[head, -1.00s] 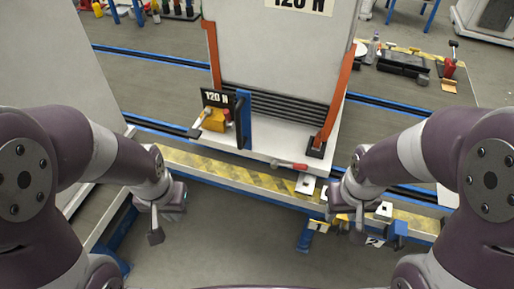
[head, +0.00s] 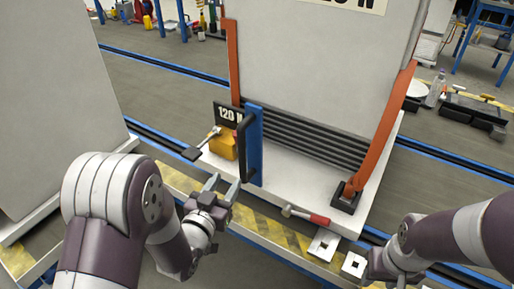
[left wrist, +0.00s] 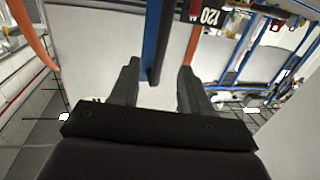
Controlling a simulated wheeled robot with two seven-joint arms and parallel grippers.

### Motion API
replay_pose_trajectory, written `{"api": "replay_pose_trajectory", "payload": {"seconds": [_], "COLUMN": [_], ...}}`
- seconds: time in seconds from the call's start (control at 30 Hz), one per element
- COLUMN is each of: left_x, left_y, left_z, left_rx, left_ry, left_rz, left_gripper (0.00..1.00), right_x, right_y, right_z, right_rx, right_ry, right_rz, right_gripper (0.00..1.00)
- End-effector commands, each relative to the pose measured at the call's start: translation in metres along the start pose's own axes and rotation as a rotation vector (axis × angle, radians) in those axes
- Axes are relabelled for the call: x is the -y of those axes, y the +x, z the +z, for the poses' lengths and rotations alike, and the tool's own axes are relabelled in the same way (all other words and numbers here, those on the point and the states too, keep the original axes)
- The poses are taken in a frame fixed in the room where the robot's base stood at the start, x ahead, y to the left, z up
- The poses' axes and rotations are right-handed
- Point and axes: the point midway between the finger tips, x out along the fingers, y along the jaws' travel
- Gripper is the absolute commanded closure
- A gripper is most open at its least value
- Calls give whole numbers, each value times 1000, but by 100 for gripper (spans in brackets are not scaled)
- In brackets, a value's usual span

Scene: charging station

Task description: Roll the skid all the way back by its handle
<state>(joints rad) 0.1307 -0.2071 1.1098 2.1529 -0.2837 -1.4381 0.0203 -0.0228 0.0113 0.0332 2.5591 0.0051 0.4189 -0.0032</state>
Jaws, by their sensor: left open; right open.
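The skid (head: 290,190) is a white platform carrying a tall pale cabinet (head: 310,70) between orange posts. Its black handle (head: 246,150) is mounted on a blue upright plate (head: 256,125) at the front edge. My left gripper (head: 225,187) is open just left of and in front of the handle's lower part. In the left wrist view my open fingers (left wrist: 158,85) stand either side of the blue plate (left wrist: 152,45) and the dark handle (left wrist: 166,42), nothing gripped; contact cannot be told. My right gripper (head: 374,272) is open, low at the right, apart from the skid.
A yellow block (head: 223,143) with a lever and a 120 N sign (head: 229,116) stands left of the handle. A red-handled hammer (head: 306,215) lies on the front edge. Blue rails (head: 180,145) run across the floor. Another pale cabinet (head: 50,110) stands at the left.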

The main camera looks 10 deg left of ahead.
Motion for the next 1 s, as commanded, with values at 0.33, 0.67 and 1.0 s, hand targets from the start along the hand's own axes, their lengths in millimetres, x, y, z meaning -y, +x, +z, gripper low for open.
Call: {"api": "replay_pose_trajectory", "payload": {"seconds": [0.33, 0.67, 1.0], "left_x": [-1, -1, -1], "left_y": [59, 119, 126], "left_z": [-12, -16, -17], "left_rx": [-54, -52, -50], "left_ry": [-2, -2, -3], "left_rz": [4, 2, 1], "left_gripper": [54, 54, 54], "right_x": [0, 0, 0], "right_y": [7, 13, 13], "right_z": [1, 2, 2], "right_rx": [1, 1, 1], "right_ry": [0, 0, 0], "right_rz": [0, 0, 0], "right_gripper": [57, 57, 57]}}
